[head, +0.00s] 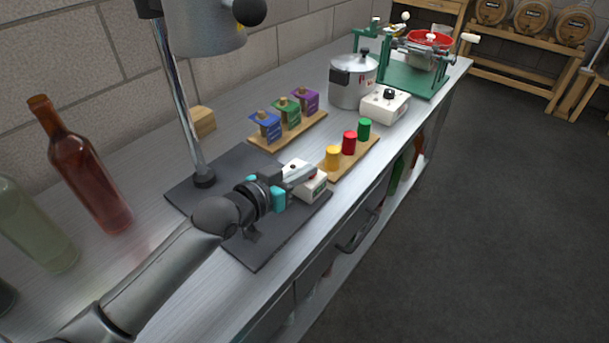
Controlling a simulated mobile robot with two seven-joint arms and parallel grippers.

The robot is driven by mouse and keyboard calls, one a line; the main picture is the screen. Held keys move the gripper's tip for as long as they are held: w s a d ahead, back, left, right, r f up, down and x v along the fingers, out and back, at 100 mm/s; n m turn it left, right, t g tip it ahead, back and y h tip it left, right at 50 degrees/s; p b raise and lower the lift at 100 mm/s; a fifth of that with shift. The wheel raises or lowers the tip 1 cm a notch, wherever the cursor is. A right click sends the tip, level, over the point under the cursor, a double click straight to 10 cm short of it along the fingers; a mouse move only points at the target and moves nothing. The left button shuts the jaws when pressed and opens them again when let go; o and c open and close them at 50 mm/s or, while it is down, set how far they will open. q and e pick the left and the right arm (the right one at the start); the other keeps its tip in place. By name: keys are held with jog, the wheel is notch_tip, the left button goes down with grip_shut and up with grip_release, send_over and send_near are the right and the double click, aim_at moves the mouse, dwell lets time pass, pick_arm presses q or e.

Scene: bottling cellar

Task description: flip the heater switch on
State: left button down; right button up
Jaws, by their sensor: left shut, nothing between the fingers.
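A white switch box (314,189) sits on the dark base plate (256,248) of a stand, with a small dark and red detail on its top. My left gripper (305,175) is shut and empty, with its fingertips over the top of this box. The fingers hide part of the box top, so I cannot tell how its switch is set or whether they touch it. A metal pole (185,105) rises from the plate to a grey hood (205,28) with a black knob, cut off by the top edge. My right gripper is not in view.
Yellow, red and green cylinders (349,142) stand on a wooden strip beside the box. Coloured blocks (289,113) stand behind. A pot (352,82) and a white box with black knob (385,105) stand farther back. Bottles (87,170) stand at left.

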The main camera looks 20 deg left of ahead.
pick_arm(q)
jog(key=shift+f, duration=0.1)
dwell(0.3)
jog(key=shift+d+f+m+p, duration=0.15)
jog(key=shift+f+m+p, duration=0.15)
jog(key=shift+p, duration=0.45)
jog(key=shift+f, duration=0.1)
jog(key=shift+r, duration=0.5)
notch_tip(320, 180, up, 3)
jog(key=p, duration=0.4)
jog(key=shift+d+r, duration=0.15)
jog(key=p+v, duration=0.1)
jog(key=v, duration=0.9)
jog(key=shift+s+d+p, duration=0.2)
jog(key=shift+d+p, duration=0.1)
jog(key=shift+f, duration=0.2)
